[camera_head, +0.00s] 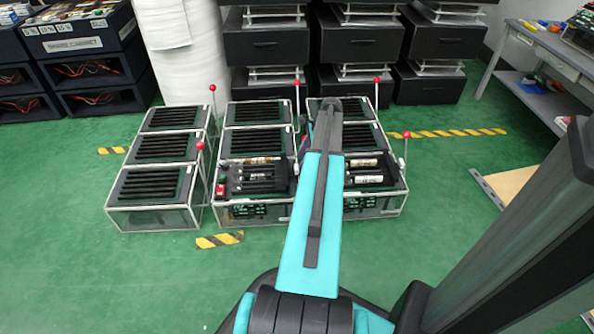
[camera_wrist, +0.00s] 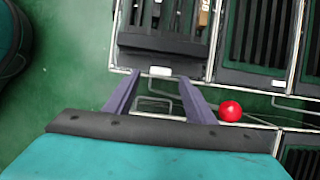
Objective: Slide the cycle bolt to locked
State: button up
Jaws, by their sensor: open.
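I cannot pick out the cycle bolt for certain in either view. In the wrist view my gripper (camera_wrist: 159,78) is open, its two purple fingers spread apart. A small white tab (camera_wrist: 160,71) on the edge of a black slatted unit (camera_wrist: 165,42) shows between the fingertips; I cannot tell if they touch it. A red ball knob (camera_wrist: 231,111) on a thin rod is right of the right finger, apart from it. In the head view my arm hides most of the gripper and part of the right fixture column (camera_head: 376,203).
Left (camera_head: 152,217) and middle (camera_head: 250,213) fixture columns stand on the green floor. Upright levers with red knobs (camera_head: 199,145) rise beside them, another at the right (camera_head: 405,134). Dark drawer units (camera_head: 265,45) stand behind. A grey table (camera_head: 545,45) is at the right. The front floor is clear.

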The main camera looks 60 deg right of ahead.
aim_at(297, 167)
jog(key=shift+b+x, duration=0.7)
jog(key=shift+x, duration=1.5)
jog(key=shift+s, duration=0.1)
grip_shut()
